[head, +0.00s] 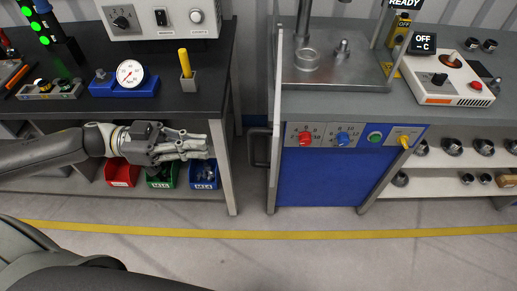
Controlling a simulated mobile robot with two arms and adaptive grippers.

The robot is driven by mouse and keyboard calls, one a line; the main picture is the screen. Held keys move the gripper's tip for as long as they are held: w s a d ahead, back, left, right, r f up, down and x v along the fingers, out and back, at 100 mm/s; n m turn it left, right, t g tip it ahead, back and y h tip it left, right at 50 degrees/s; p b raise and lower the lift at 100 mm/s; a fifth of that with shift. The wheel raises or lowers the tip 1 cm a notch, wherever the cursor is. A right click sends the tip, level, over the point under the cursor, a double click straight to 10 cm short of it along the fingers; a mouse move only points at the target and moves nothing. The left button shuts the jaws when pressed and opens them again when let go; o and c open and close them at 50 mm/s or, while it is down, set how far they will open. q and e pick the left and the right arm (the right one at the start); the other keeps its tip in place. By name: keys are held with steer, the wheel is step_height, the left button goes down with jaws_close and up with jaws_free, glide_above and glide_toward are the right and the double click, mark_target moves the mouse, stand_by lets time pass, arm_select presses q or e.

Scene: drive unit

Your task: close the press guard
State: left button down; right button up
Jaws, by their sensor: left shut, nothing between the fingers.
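The press guard (276,110) is a thin, clear panel with a pale edge, seen almost edge-on at the left side of the press. It stands swung out toward me, so the front of the press is uncovered. A dark handle (259,147) sticks out from its left face. The press (335,75) has a grey bed with a round fixture on it, above a blue front. My left gripper (209,146) is shut and empty, in front of the left bench, to the left of the handle and apart from it. My right gripper is out of view.
The left bench (218,75) carries a dial gauge (130,73) and a yellow-handled tool (184,63). Red, green and blue bins (203,174) sit below. A control box (445,80) stands right of the press. The floor in front is clear, with a yellow line (300,235).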

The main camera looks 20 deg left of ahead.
mark_target(249, 149)
arm_select(q)
steer(key=p+x, duration=0.2)
steer(key=x, duration=0.8)
steer(key=shift+w+d+r, duration=0.1)
steer(key=shift+d+r, duration=0.1)
steer(key=shift+d, duration=0.1)
steer(key=shift+f+p+x, duration=0.2)
steer(key=shift+p+x, duration=0.1)
steer(key=shift+x, duration=0.6)
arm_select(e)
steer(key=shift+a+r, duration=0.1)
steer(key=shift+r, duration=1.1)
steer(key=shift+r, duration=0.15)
